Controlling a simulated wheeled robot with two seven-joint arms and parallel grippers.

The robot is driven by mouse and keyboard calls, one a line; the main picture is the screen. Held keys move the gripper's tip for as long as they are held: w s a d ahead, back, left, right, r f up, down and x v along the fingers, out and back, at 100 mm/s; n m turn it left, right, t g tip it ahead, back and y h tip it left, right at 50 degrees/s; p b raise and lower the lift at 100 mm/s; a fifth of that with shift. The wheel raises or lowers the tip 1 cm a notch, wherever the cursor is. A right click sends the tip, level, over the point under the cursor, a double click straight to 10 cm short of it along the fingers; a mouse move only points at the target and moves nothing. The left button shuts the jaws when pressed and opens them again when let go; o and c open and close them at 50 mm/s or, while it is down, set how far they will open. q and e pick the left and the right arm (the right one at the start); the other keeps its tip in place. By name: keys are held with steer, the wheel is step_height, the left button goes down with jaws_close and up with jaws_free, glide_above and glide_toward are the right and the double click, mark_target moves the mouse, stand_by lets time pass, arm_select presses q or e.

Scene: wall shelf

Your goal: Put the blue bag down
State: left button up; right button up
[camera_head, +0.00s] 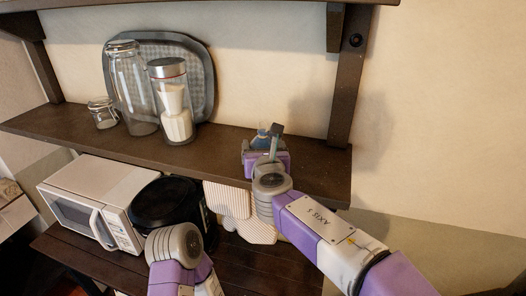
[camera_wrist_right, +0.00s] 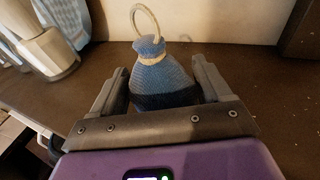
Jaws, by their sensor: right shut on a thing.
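The blue bag (camera_wrist_right: 163,72) is a small knitted sack with a pale tie around its neck and a light loop on top. It sits upright between the two fingers of my right gripper (camera_wrist_right: 160,88), which is shut on it. In the head view the bag (camera_head: 261,140) shows small and partly hidden by my right gripper (camera_head: 266,146), over the right part of the dark wooden shelf (camera_head: 318,168). I cannot tell whether its base touches the shelf. Of my left arm only a wrist link shows low in the head view; its gripper is not seen.
On the shelf's left stand a tall glass jar (camera_head: 131,88), a silver-lidded jar (camera_head: 173,112), a small jar (camera_head: 103,113) and a leaning grey tray (camera_head: 203,72). A bracket (camera_head: 350,90) bounds the right. Below are a microwave (camera_head: 92,200) and a black pot (camera_head: 165,203).

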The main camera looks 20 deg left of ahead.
steer(key=o, duration=1.2)
steer(key=shift+s+r, duration=0.1)
steer(key=shift+s, duration=0.05)
steer(key=b+v, duration=0.1)
steer(key=v, duration=1.1)
